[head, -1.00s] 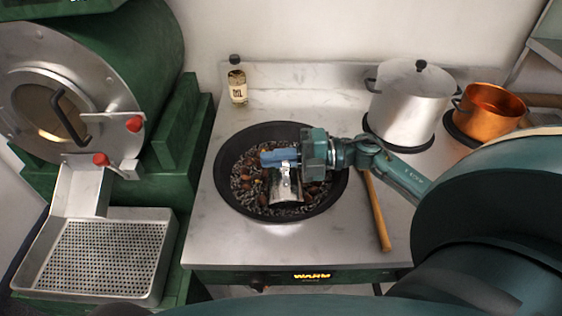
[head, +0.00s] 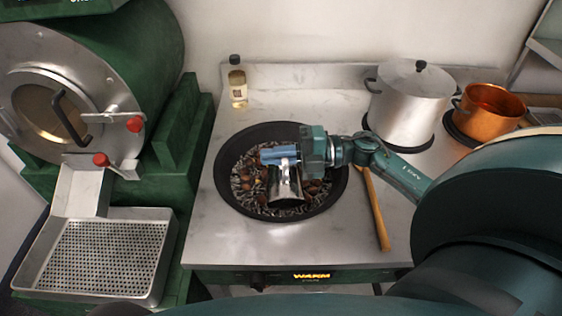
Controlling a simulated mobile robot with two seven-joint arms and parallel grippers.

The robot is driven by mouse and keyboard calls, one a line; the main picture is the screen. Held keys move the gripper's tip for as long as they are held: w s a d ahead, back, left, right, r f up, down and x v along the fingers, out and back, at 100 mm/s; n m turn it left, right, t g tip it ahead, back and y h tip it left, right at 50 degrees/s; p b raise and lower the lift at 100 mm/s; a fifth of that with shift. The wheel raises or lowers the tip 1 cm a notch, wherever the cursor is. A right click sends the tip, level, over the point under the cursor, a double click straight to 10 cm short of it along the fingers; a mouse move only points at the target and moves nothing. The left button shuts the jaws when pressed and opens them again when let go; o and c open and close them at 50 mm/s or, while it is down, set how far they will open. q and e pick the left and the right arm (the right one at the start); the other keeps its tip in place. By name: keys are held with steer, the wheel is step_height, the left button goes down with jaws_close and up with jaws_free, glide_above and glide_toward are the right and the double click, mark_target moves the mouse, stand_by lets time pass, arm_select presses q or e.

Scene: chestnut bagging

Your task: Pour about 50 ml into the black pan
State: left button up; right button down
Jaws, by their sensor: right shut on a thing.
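The black pan (head: 222,170) stands on the steel worktop and holds dark granular bits and several brown chestnuts. My right gripper (head: 282,155) comes in from the right over the pan. It is shut on a shiny metal cup (head: 286,186), which hangs over the pan's contents. The cup's mouth and any liquid in it cannot be made out. A small bottle of pale yellow liquid (head: 238,88) with a black cap stands behind the pan. My left gripper is not in view.
A silver lidded pot (head: 408,105) and a copper pot (head: 486,112) stand at the back right. A wooden handle (head: 375,210) lies right of the pan. A green drum machine (head: 150,50) and a perforated metal tray (head: 165,225) are at the left. The front worktop (head: 290,245) is clear.

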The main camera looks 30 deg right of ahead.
mark_target(277, 194)
steer(key=shift+w+d+r, duration=0.1)
steer(key=shift+w+r, duration=0.05)
steer(key=shift+w, duration=0.1)
stand_by(0.4)
steer(key=s+n+b, duration=0.1)
steer(key=s+a+n+b, duration=0.1)
steer(key=s+n, duration=0.1)
steer(key=s+a+n, duration=0.1)
steer(key=shift+s+f+n+b, duration=0.2)
steer(key=shift+n+b, duration=0.1)
steer(key=shift+b, duration=0.1)
steer(key=shift+s+a+r+n, duration=0.1)
steer(key=shift+r+n, duration=0.2)
steer(key=shift+n, duration=0.1)
steer(key=shift+f, duration=0.1)
steer(key=shift+s+a+f+n+b, duration=0.25)
steer(key=shift+f+n+b, duration=0.3)
steer(key=shift+b, duration=0.35)
steer(key=shift+s+f, duration=0.1)
steer(key=shift+s, duration=0.05)
steer(key=shift+n+t, duration=0.25)
steer(key=shift+t, duration=0.05)
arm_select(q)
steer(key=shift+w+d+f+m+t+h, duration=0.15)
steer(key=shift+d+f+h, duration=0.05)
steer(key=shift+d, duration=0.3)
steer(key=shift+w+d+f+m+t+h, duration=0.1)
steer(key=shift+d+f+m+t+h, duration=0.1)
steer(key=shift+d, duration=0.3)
